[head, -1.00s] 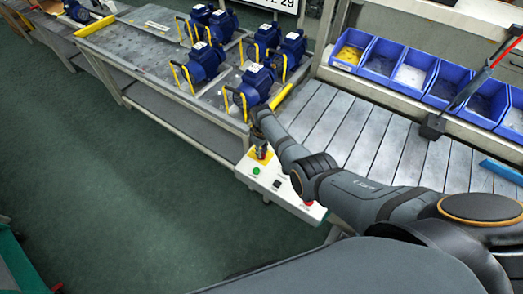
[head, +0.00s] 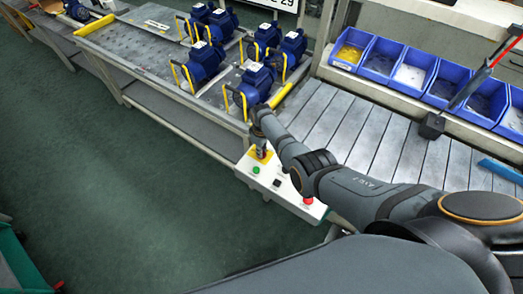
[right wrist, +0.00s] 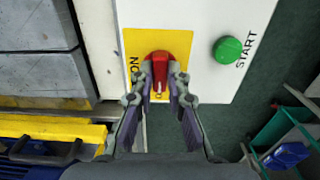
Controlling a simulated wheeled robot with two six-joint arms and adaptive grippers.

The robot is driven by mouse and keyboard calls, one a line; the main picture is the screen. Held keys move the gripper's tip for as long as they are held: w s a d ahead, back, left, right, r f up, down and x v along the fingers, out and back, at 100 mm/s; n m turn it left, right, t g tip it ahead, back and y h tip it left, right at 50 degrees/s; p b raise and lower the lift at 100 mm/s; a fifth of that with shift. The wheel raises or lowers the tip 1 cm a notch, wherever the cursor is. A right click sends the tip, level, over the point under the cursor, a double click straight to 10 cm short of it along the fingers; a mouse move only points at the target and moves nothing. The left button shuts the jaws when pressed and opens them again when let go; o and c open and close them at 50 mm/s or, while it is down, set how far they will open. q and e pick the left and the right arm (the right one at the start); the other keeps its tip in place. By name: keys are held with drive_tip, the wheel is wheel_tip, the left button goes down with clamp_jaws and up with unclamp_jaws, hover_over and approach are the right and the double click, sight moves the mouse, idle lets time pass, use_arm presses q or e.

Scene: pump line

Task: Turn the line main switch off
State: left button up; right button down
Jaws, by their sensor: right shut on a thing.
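The line main switch (right wrist: 159,66) is a red rotary knob on a yellow plate (right wrist: 134,43) in the right wrist view. The plate sits on a white control panel (right wrist: 195,75), beside a green START button (right wrist: 228,49). My right gripper (right wrist: 160,84) is shut on the red knob, one finger on each side. The knob's white mark points toward my gripper; the lettering at that end is partly hidden, and "ON" reads at the plate's left edge. In the head view my right gripper (head: 260,150) covers the switch at the panel's left end. My left gripper is out of view.
The panel also bears a black button (head: 277,183) and a red button (head: 308,200). Behind are a slatted conveyor (head: 350,125), blue bins (head: 400,67) and a metal table (head: 140,50) with several blue pumps.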

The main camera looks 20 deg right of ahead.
drive_tip(key=c, duration=1.3)
unclamp_jaws()
drive_tip(key=shift+r, duration=0.1)
wheel_tip(320, 180, up, 12)
drive_tip(key=shift+f, duration=0.1)
drive_tip(key=shift+f, duration=0.1)
